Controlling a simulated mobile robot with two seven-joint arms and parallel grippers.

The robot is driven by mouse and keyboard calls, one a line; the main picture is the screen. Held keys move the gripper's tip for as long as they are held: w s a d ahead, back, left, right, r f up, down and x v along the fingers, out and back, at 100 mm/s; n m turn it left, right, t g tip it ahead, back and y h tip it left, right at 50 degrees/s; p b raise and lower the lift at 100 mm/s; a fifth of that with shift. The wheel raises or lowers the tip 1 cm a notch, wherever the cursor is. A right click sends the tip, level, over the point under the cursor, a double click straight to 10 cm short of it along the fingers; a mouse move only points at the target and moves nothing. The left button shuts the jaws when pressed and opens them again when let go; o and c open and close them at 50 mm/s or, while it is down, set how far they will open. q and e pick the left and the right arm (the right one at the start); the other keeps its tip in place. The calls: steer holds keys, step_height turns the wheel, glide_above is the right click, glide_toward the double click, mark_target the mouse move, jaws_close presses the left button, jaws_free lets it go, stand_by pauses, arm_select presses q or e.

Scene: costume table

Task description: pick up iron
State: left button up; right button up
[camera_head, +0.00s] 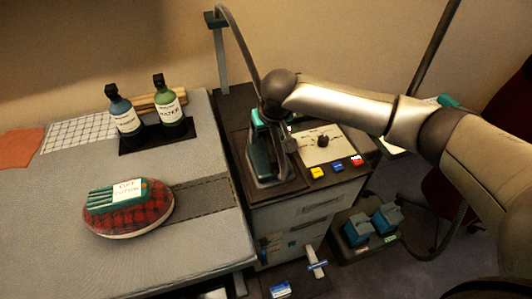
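The iron (261,158) is teal and dark grey and stands upright on its heel on a dark pad on top of the grey drawer cabinet (291,217). A grey cord rises behind it to a post. My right arm reaches in from the right, and my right gripper (276,124) points down at the upper part of the iron. The gripper overlaps the handle in this view. Its fingertips are dark and small against the iron, so I cannot tell whether they are closed on it. My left gripper is not in view.
Right of the iron is a light panel (318,147) with small coloured blocks. Teal objects (372,222) sit lower right.

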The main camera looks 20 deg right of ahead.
jaws_close()
stand_by(0.3)
stand_by(0.8)
steer(key=shift+w+r, duration=0.15)
